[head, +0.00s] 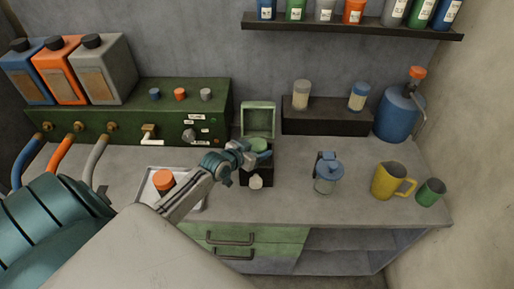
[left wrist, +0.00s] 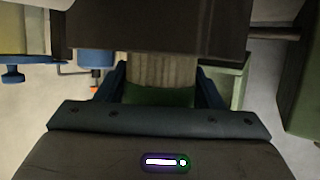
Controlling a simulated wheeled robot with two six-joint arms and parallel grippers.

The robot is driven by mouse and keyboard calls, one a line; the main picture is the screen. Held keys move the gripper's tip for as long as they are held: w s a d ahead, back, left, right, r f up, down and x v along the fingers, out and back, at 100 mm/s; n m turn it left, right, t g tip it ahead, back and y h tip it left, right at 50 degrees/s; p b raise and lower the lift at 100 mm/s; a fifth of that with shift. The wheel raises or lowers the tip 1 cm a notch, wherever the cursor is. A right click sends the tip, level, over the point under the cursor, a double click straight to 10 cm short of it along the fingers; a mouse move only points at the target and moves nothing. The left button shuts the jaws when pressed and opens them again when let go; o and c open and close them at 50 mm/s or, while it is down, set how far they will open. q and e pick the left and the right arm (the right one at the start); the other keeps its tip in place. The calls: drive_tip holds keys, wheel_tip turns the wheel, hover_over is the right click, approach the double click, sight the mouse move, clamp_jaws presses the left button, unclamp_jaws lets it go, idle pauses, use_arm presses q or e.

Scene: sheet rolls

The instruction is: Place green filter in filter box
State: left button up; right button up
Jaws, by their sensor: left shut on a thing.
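The green filter (head: 260,144) is at the tip of my left gripper (head: 250,155), which is shut on it. In the left wrist view the filter (left wrist: 160,97) sits between the two blue fingers, with a green band and a pale ribbed part beyond it. The filter box (head: 258,107) stands open against the back, its green lid raised and its dark body (head: 244,179) below. The filter is over the box's opening in the head view; how deep it sits is hidden by the gripper. My right gripper is not in view.
A white tray (head: 148,194) with an orange-capped jar (head: 163,180) lies left of the box. A blue-lidded jar (head: 327,175), yellow mug (head: 388,181) and green cup (head: 430,192) stand right. A dark stand (head: 325,122) is behind. Counter between box and blue-lidded jar is clear.

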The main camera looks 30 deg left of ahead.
use_arm(q)
drive_tip(key=o, duration=1.2)
drive_tip(key=shift+f, duration=0.1)
drive_tip(key=shift+c, duration=0.2)
drive_tip(key=v, duration=1.2)
